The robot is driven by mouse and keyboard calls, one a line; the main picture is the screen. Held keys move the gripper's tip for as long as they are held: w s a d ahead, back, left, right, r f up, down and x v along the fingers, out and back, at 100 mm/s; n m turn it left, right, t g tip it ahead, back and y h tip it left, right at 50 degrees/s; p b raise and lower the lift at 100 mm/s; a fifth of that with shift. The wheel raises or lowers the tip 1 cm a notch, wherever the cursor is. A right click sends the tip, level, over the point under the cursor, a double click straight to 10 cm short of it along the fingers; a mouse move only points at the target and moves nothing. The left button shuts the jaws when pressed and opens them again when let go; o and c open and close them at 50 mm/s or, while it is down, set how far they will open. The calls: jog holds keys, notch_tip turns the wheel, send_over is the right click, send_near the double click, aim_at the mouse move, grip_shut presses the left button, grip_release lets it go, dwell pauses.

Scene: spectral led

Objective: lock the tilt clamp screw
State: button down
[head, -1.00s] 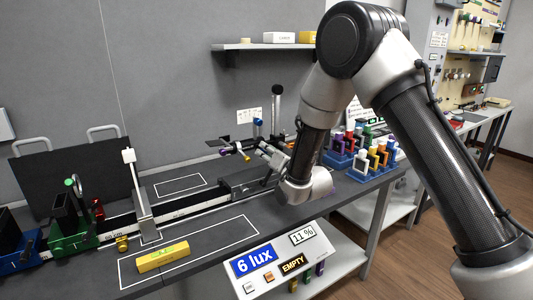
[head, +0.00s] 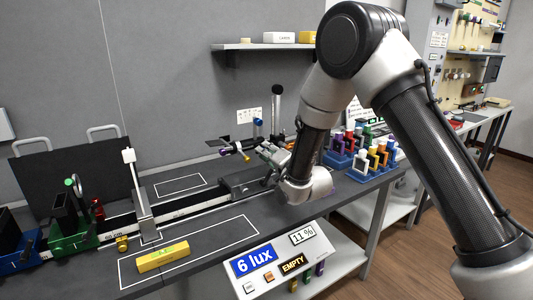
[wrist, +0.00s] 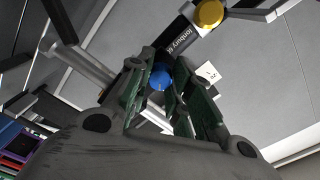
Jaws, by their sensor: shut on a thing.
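My gripper (wrist: 172,88) has its green-padded fingers closed around a round blue knob (wrist: 161,75) in the wrist view. The knob shows between the fingertips, beside a dark lettered bar (wrist: 182,37). Whether this knob is the tilt clamp screw is not marked. A brass-yellow knob (wrist: 208,13) sits at the other end of the bar, clear of the fingers. In the head view my gripper (head: 268,152) is at the far end of the rail, by a small arm with a purple end (head: 224,151). The grip itself is too small to tell there.
The dark rail (head: 195,203) runs along the bench, with a green carriage (head: 72,240) at left. Racks of coloured holders (head: 374,165) stand to the right.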

jog(key=c, duration=1.3)
grip_release()
jog(key=shift+o, duration=0.2)
jog(key=shift+d, duration=0.1)
jog(key=v, duration=1.2)
